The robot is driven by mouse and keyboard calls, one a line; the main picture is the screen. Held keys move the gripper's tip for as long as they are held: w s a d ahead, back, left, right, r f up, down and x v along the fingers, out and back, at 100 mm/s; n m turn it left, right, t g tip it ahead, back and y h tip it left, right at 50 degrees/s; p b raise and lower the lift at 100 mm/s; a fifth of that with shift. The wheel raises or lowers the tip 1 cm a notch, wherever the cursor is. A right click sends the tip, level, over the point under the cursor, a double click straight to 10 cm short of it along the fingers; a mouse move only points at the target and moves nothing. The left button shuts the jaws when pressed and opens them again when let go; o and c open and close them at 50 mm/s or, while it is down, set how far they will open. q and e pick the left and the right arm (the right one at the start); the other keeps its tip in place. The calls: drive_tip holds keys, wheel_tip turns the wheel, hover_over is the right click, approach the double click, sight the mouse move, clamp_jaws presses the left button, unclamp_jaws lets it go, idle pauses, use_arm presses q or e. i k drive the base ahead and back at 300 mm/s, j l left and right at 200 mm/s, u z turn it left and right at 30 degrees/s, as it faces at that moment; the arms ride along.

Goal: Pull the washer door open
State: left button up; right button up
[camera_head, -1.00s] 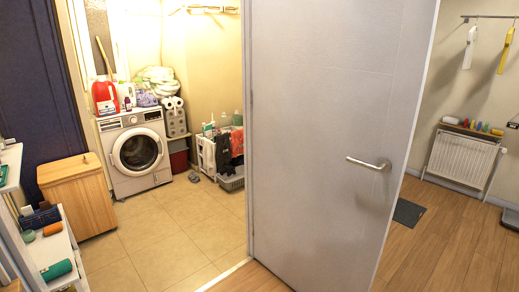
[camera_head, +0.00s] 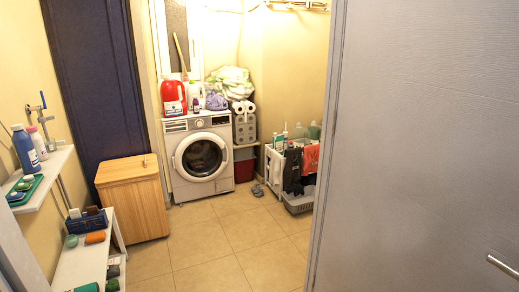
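The washer (camera_head: 198,150) is a white front-loader against the far wall, seen through the open doorway. Its round washer door (camera_head: 201,157) has a pale ring around dark glass and looks shut. Bottles and folded cloth stand on its top. Neither of my grippers shows in the head view.
A grey room door (camera_head: 420,150) stands at the right. A wooden hamper (camera_head: 134,198) is left of the washer. White shelves (camera_head: 85,255) with bottles and rolls line the left. A laundry basket (camera_head: 299,200) is right of the washer. The tiled floor (camera_head: 215,240) between is mostly clear.

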sight(179, 163)
drive_tip(key=i+j+u, duration=0.1)
drive_tip(key=i+u, duration=0.25)
drive_tip(key=i, duration=0.35)
drive_tip(key=i+u, duration=0.3)
drive_tip(key=i, duration=1.2)
drive_tip(key=i+l, duration=0.1)
drive_tip(key=i, duration=0.75)
drive_tip(key=i+l+u, duration=0.1)
drive_tip(key=i, duration=0.75)
